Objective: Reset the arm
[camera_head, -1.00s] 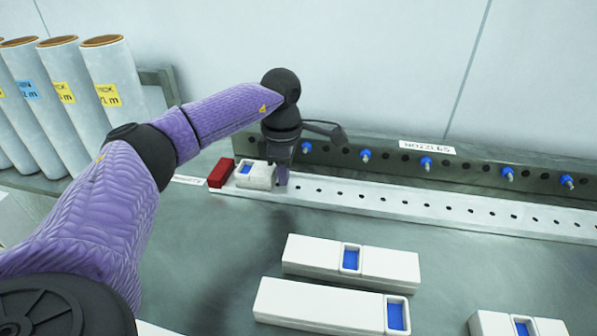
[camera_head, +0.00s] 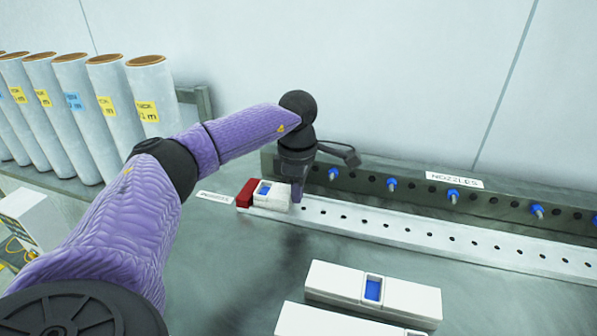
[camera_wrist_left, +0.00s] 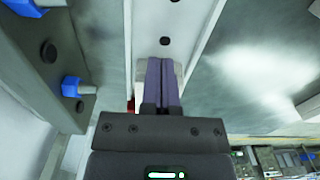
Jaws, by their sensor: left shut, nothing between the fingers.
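My left arm comes in from the left in the head view. The white block shows partly behind the fingers there. I cannot tell whether the fingers touch the block. A red block (camera_head: 246,192) sits against the white block's left end. My right gripper is not in view.
The white rail (camera_head: 410,232) runs to the right. Behind it stands a dark rail with blue nozzles (camera_head: 453,196) and a "NOZZLES" label. Long white blocks (camera_head: 335,281) lie on the grey table in front. Several tall grey tubes (camera_head: 110,105) stand at the left.

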